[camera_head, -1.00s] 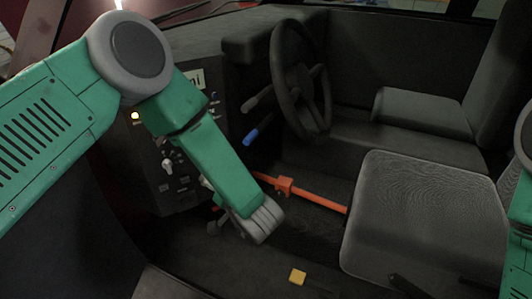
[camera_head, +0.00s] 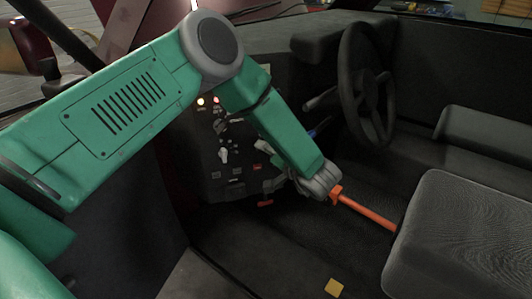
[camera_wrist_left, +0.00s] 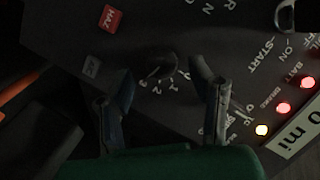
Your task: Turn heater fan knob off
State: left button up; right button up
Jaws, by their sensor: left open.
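The dashboard panel (camera_head: 216,180) is at the centre left of the head view. In the left wrist view a dark round knob (camera_wrist_left: 160,65) with the numbers 1, 2 and 3 beside it sits on the panel; I take it for the heater fan knob. My left gripper (camera_wrist_left: 166,82) is open, with one finger on either side of the knob in that view. I cannot tell whether the fingers touch it or which number it points to.
A red HAZ button (camera_wrist_left: 111,18) and lit indicator lights (camera_wrist_left: 283,108) are on the panel. A white-tipped switch (camera_head: 223,155) stands out from it. The steering wheel (camera_head: 366,85), an orange lever (camera_head: 365,213) and a seat (camera_head: 465,235) are to the right.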

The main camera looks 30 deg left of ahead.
pick_arm(q)
jog(key=shift+x, duration=1.05)
jog(key=shift+s, duration=0.1)
grip_shut()
